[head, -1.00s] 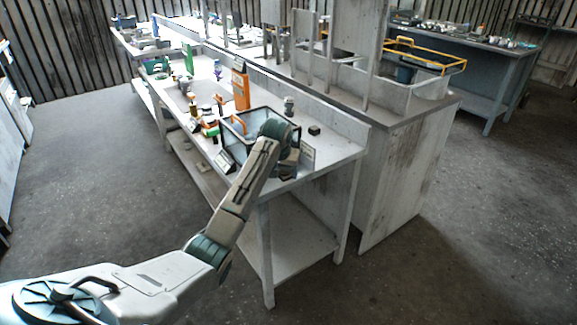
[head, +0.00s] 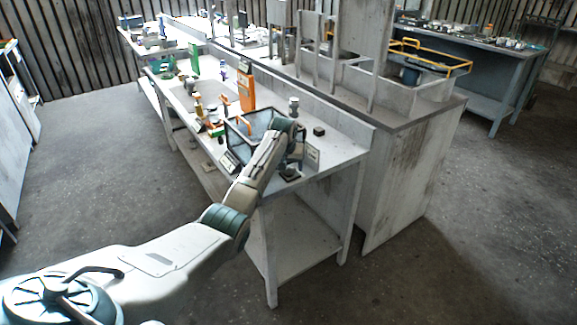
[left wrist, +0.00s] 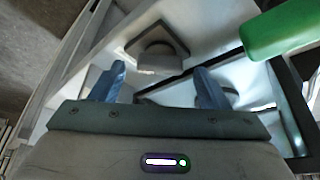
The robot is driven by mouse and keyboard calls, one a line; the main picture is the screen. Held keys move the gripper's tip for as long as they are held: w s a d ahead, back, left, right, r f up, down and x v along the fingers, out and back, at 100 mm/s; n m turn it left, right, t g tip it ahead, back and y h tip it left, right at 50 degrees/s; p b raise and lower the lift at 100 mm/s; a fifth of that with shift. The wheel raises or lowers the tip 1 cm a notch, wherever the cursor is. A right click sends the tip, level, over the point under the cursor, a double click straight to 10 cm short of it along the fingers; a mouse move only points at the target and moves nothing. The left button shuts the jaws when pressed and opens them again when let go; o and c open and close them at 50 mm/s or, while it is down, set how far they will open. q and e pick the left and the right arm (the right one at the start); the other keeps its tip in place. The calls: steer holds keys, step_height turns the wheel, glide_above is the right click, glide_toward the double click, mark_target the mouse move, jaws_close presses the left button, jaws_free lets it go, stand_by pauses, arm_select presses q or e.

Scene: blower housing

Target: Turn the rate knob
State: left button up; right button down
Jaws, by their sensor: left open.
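A grey knob (left wrist: 158,58) with a rounded body on a square plate shows in the left wrist view, just beyond my fingertips; I cannot read any marking on it. What looks like the same small knob and plate (head: 291,174) sits near the front corner of the white bench in the head view. My left gripper (left wrist: 158,75) is open, its two blue fingers apart with nothing between them. The knob lies ahead of the gap, and no contact shows. In the head view the left wrist hides much of the bench around it. My right gripper is not in view.
A dark-framed bin (head: 236,138) stands beside the left wrist. A green bar (left wrist: 282,30) is close on the right in the wrist view. An orange block (head: 246,90) and a small dark cube (head: 319,130) stand on the white bench (head: 342,150). Floor in front is clear.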

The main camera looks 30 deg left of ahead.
arm_select(q)
steer(key=shift+w+a+f, duration=0.1)
steer(key=shift+w+f, duration=0.05)
steer(key=shift+f, duration=0.4)
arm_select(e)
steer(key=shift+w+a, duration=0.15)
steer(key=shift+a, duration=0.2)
arm_select(q)
steer(key=c, duration=1)
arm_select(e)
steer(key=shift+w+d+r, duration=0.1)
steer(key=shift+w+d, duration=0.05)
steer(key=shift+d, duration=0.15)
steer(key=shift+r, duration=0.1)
